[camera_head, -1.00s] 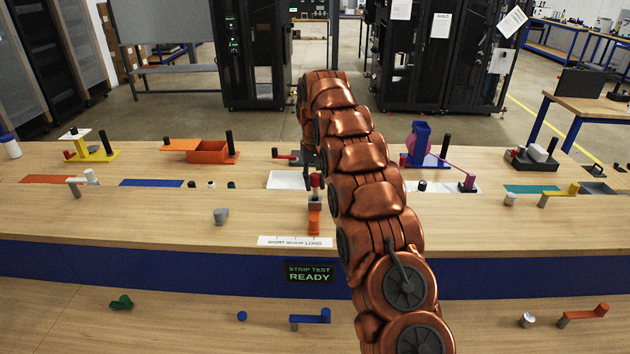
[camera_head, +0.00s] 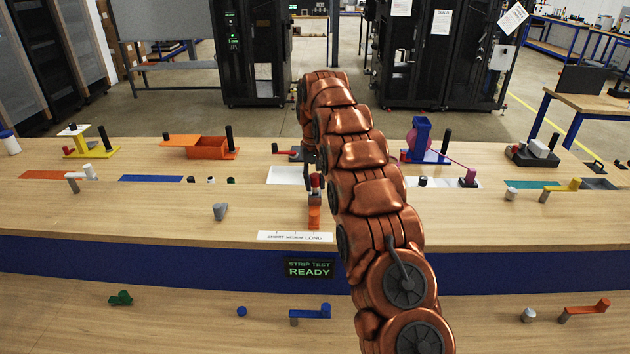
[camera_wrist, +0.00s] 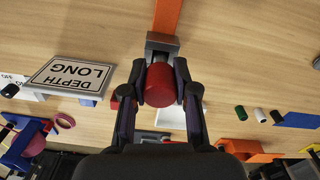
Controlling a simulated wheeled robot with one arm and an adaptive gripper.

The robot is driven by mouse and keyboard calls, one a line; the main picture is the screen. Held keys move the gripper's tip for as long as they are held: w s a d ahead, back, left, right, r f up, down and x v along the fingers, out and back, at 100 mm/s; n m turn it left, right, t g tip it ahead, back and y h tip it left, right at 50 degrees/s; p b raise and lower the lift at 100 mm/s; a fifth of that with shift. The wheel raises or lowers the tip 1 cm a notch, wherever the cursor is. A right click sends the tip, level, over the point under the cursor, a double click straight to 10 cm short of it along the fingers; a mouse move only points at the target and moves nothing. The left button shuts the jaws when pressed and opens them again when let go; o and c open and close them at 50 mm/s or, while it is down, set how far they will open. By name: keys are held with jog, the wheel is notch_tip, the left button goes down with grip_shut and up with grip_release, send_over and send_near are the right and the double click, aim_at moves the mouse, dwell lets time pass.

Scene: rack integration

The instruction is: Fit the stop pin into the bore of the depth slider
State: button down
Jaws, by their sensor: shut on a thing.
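My gripper (camera_wrist: 160,90) is shut on a red cylindrical pin, the stop pin (camera_wrist: 160,84), seen from its round end in the wrist view. Just beyond the pin is a grey block (camera_wrist: 162,42) at the end of an orange bar (camera_wrist: 167,14), apparently the depth slider. The pin overlaps the block in this view. I cannot tell whether it is in a bore, and the bore is hidden. In the head view the red pin (camera_head: 315,181) is just above the orange piece (camera_head: 314,216), with my gripper (camera_head: 312,168) partly hidden by my arm.
A sign reading DEPTH LONG (camera_wrist: 72,75) is beside the slider. A white lettered strip (camera_head: 295,237) lies at the bench's front edge, above a STRIP TEST READY display (camera_head: 309,268). A grey piece (camera_head: 220,211) stands to the left.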

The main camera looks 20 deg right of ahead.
jog(key=shift+f+b, duration=0.35)
jog(key=shift+f, duration=0.35)
jog(key=c, duration=0.8)
grip_release()
jog(key=shift+r+p, duration=3.15)
jog(key=shift+r, duration=1.95)
jog(key=shift+s+d+f+b, duration=0.25)
jog(key=shift+b, duration=0.25)
jog(key=s+d+f+b, duration=0.1)
jog(key=s+d+b, duration=0.5)
jog(key=s+d, duration=0.6)
jog(key=shift+s+f, duration=0.4)
jog(key=shift+s, duration=0.35)
